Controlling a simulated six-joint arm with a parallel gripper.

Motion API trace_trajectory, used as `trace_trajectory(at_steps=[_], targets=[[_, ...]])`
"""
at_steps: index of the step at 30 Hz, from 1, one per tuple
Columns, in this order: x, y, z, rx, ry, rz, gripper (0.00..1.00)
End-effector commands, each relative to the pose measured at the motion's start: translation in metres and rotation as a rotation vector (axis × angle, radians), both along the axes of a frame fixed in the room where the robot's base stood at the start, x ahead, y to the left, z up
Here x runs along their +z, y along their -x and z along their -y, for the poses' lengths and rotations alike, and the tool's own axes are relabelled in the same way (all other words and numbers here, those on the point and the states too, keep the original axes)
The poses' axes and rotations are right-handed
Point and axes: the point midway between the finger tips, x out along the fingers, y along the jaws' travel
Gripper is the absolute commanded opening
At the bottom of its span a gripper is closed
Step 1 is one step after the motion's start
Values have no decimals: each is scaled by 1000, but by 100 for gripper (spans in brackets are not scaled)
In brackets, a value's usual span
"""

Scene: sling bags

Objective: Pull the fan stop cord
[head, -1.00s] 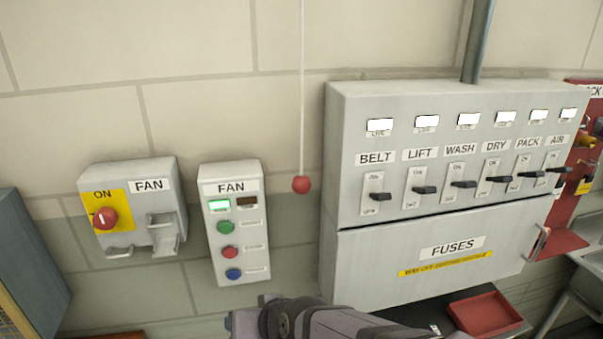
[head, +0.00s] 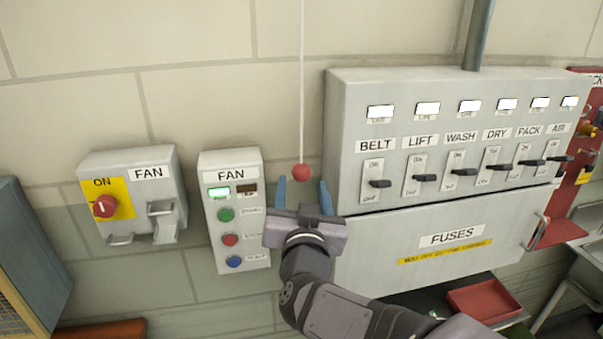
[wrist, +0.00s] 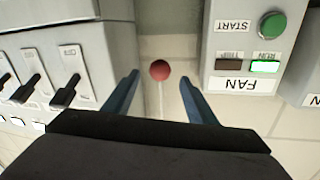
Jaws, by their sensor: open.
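The fan stop cord (head: 302,80) is a thin white line hanging straight down, with a red ball (head: 302,172) at its lower end. My gripper (head: 302,184) points up in the head view, its two blue fingers open on either side just below or around the ball. In the wrist view the red ball (wrist: 160,70) shows between the spread fingers of my gripper (wrist: 158,80), near the tip line, with the cord (wrist: 161,100) running back between them. Neither finger visibly touches the ball.
A FAN button box (head: 235,210) with a lit green indicator is close on the left. A FAN isolator (head: 132,195) with a red knob reads ON. A large grey switch cabinet (head: 450,90) with black levers and a FUSES door stands close on the right.

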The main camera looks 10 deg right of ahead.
Motion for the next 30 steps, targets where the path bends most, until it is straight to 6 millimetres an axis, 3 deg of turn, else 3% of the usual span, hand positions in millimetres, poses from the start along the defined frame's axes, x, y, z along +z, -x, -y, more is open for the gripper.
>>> trace_trajectory(at_steps=[18, 30], targets=[[1, -60, 12, -2, 0, -1, 52], [0, -68, 14, 0, -1, -1, 52]])
